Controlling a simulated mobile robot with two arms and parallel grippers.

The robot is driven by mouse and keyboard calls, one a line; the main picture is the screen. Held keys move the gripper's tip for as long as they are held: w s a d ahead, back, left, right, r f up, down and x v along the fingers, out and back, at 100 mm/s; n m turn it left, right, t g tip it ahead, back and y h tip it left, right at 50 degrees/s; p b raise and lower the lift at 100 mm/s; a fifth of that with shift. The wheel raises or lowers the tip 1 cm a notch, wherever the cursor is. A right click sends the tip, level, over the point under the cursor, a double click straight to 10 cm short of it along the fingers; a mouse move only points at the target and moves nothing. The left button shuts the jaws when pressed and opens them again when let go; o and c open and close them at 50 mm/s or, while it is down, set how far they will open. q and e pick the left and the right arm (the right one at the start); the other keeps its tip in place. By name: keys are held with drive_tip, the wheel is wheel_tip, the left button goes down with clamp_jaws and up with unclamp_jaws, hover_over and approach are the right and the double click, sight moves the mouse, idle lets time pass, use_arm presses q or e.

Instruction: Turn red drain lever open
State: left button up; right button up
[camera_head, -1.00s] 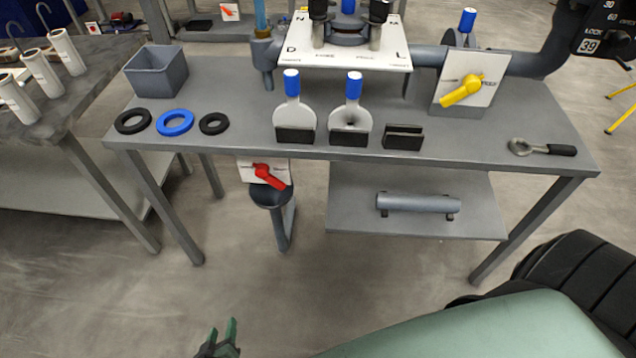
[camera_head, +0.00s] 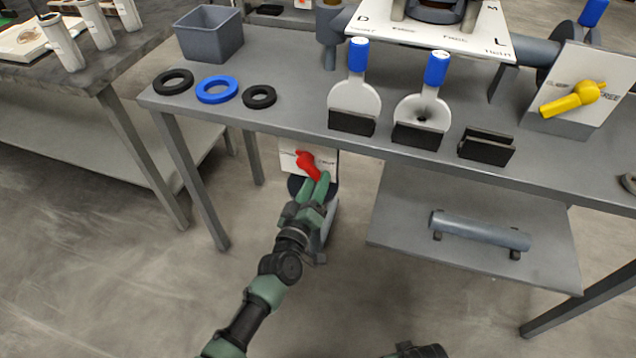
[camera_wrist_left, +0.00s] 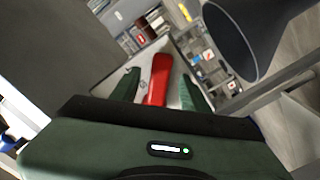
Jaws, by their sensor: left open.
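The red drain lever (camera_head: 308,164) sits on a white plate (camera_head: 325,157) under the front edge of the table, slanting down to the right in the head view. My left gripper (camera_head: 318,186) is open at the lever's lower end. In the left wrist view the red lever (camera_wrist_left: 158,78) lies between the two green fingers of my left gripper (camera_wrist_left: 160,88), with a gap on each side. Part of the lever's lower end is hidden by the fingers in the head view.
The grey table (camera_head: 290,108) overhangs the lever. A table leg (camera_head: 190,180) stands left of my arm. A lower shelf (camera_head: 400,235) holding a grey cylinder (camera_head: 480,231) is to the right. A dark funnel-like pipe (camera_wrist_left: 240,35) is close at the right in the wrist view.

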use_arm(q)
drive_tip(key=shift+w+d, duration=0.15)
drive_tip(key=shift+w, duration=0.35)
clamp_jaws()
idle(1.1)
